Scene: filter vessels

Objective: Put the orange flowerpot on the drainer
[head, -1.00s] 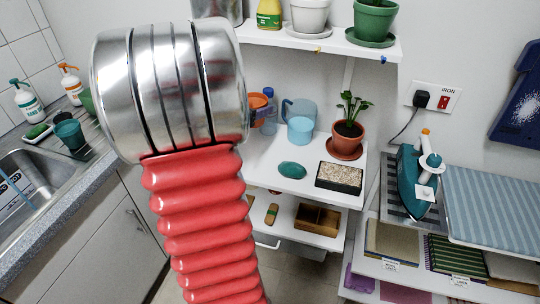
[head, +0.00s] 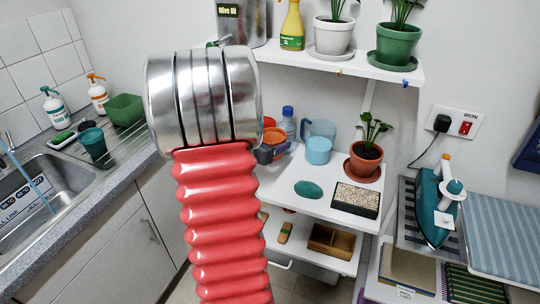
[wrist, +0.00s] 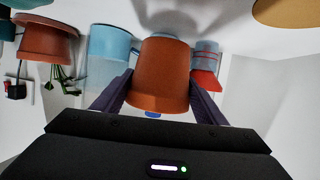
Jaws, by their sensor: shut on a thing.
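The orange flowerpot (wrist: 162,72) is between the two dark fingers of my gripper (wrist: 155,98) in the wrist view, which looks upside down. My gripper is shut on its sides. In the head view the pot (head: 281,143) shows just right of my arm, with a dark finger (head: 264,154) at its side; my arm hides much of it. It is over the middle shelf; I cannot tell whether it touches it. The drainer (head: 128,138) is the ribbed steel surface right of the sink, at the left.
The drainer carries a green tub (head: 125,109) and a teal pot (head: 92,143), with soap bottles (head: 98,93) behind. A blue jug (head: 319,143), a bottle (head: 288,122) and a potted plant (head: 365,160) stand near the held pot. A shelf (head: 350,66) is above.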

